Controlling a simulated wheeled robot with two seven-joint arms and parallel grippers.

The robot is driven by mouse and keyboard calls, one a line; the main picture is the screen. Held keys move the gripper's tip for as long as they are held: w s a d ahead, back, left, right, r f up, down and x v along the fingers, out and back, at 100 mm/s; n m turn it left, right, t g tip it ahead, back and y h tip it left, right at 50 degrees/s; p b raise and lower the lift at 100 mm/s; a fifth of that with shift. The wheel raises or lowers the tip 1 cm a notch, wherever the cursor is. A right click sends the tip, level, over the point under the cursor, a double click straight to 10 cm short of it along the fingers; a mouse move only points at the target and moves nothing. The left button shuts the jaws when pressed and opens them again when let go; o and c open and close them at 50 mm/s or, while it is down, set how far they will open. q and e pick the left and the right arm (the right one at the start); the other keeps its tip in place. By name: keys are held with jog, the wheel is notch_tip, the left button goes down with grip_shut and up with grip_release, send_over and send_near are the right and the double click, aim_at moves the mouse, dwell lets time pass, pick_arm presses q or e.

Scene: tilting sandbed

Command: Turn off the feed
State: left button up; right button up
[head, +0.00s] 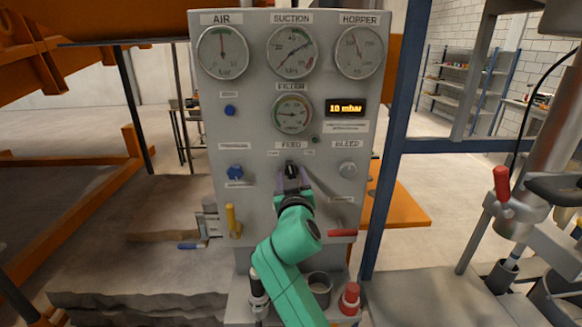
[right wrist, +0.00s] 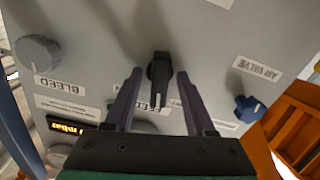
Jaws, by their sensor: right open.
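The FEED knob (head: 291,170) is a small black handle on the grey panel (head: 262,210), below the FEED label. My right gripper (head: 292,176) is in front of it. In the right wrist view the knob (right wrist: 160,70) lies between the two open fingers of my right gripper (right wrist: 159,78), with a gap showing on each side. Its white mark points towards the FEED label, which is upward on the panel. The small labels beside FEED are too small to read. Whether the fingertips reach past the knob's face I cannot tell. My left gripper is out of view.
The grey BLEED knob (head: 347,169) is to the right, the blue air valve knob (head: 235,172) to the left. A yellow lever (head: 232,220) and a red lever (head: 342,232) sit lower. A display (head: 345,108) reads 10 mbar. A blue post (head: 390,150) stands right of the panel.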

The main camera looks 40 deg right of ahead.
jog(key=shift+w+d, duration=0.1)
jog(key=shift+w, duration=0.05)
jog(key=shift+s+a+r, duration=0.15)
jog(key=shift+s+a, duration=0.05)
jog(key=shift+s, duration=0.05)
jog(key=shift+s+a+r, duration=0.1)
jog(key=shift+s+a, duration=0.05)
jog(key=shift+s, duration=0.05)
jog(key=c, duration=0.4)
grip_shut()
jog(key=n+p, duration=0.1)
jog(key=n, duration=0.1)
jog(key=shift+a+r+n, duration=0.1)
jog(key=shift+r+n, duration=0.05)
jog(key=shift+n, duration=0.25)
jog(key=shift+n+p, duration=0.5)
jog(key=shift+n, duration=0.5)
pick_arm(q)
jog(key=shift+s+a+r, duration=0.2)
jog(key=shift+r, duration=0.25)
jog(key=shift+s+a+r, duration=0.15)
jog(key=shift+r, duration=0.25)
